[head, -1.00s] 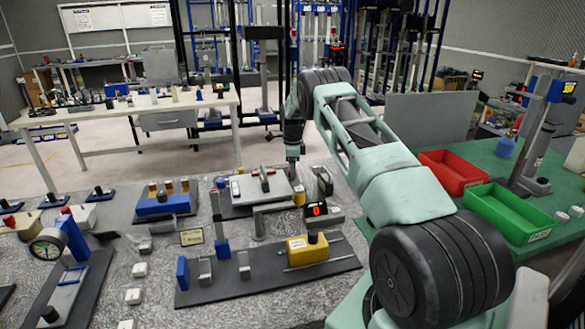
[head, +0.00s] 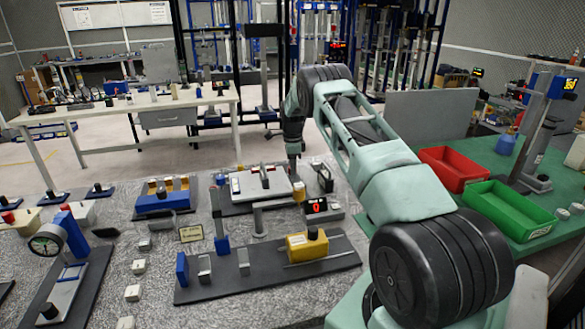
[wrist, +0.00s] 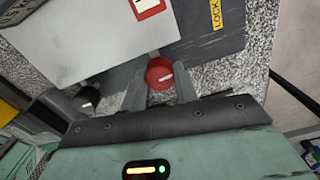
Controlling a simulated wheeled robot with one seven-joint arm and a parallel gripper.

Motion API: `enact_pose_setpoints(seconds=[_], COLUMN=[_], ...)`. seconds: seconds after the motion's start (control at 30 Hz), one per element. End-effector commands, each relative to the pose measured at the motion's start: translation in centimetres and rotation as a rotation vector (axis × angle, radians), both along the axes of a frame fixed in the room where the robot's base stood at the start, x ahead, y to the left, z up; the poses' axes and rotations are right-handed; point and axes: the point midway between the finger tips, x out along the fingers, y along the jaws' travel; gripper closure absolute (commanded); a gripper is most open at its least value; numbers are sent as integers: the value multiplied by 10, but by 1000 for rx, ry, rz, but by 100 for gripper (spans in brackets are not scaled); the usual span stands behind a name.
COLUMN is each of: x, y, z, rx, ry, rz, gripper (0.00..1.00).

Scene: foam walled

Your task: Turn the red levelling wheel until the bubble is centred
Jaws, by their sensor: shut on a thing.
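The red levelling wheel (wrist: 159,74) is a round red knob with a pale mark, in the middle of the wrist view. My gripper (wrist: 160,88) is shut on it, with one finger on each side. A light grey plate (wrist: 95,40) lies beside the wheel, on a dark base. In the head view my gripper (head: 294,168) reaches down at the right end of a pale plate (head: 258,183) on a dark board. The wheel is hidden there. I cannot make out the bubble in either view.
A black knob (wrist: 86,103) sits left of the wheel in the wrist view. In the head view a yellow block (head: 306,246) on a dark board stands in front, and a small red-digit display (head: 317,206) is close to my gripper. Red (head: 447,170) and green (head: 507,212) bins stand right.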

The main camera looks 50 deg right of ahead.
Motion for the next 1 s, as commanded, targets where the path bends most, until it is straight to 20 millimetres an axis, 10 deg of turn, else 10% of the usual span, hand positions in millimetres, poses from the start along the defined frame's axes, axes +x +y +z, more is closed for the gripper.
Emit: enact_pose_setpoints(seconds=[1.0], x=[2], y=[0], z=[1], rx=[-1], ry=[-4], rz=[845], gripper=[93])
